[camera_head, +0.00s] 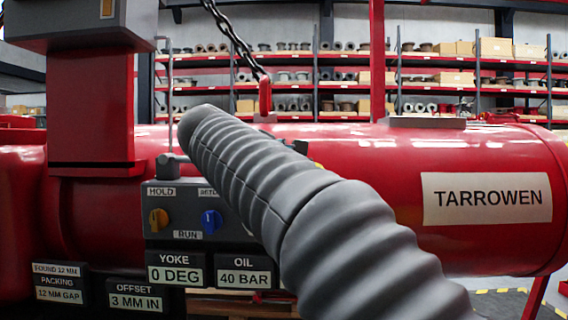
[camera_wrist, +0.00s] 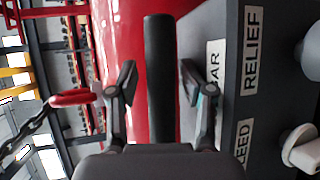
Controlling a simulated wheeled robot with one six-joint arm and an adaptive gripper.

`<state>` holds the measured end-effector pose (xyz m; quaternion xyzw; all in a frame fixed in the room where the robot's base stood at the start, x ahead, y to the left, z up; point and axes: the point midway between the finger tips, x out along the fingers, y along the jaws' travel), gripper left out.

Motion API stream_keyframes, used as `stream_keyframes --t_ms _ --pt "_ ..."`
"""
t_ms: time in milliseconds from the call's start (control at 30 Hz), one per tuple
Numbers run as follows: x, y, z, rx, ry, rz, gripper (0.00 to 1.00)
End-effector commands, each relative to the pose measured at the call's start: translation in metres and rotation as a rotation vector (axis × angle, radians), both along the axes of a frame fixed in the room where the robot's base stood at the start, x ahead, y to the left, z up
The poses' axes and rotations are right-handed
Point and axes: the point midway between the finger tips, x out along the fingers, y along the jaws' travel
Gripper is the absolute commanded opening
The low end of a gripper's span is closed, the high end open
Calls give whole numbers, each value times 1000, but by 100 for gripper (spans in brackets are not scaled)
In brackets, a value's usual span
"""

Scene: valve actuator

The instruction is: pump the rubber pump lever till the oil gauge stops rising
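The rubber pump lever (camera_wrist: 160,60) is a straight black bar in the wrist view, upright in the picture in front of the red cylinder. My gripper (camera_wrist: 158,84) has one finger on each side of it, with a gap showing on both sides, so it is open around the lever. The lever's lower end is hidden behind my gripper's body. In the head view my ribbed grey arm hides the lever and the gripper.
The yoke display (camera_head: 176,275) reads 0 DEG, and an offset plate (camera_head: 135,302) reads 3 MM IN. A red hook (camera_wrist: 72,98) on a chain hangs left in the wrist view. A panel labelled RELIEF (camera_wrist: 253,50), with pale knobs (camera_wrist: 302,150), stands close on the right.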

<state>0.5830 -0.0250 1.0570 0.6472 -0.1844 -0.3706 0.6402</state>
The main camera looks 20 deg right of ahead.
Motion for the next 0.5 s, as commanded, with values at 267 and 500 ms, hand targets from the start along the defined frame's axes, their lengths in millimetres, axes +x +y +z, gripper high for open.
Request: stream_keyframes --t_ms 267,500 --pt "-1 3 0 0 1 1 53" --pt "-19 22 6 1 1 4 53"
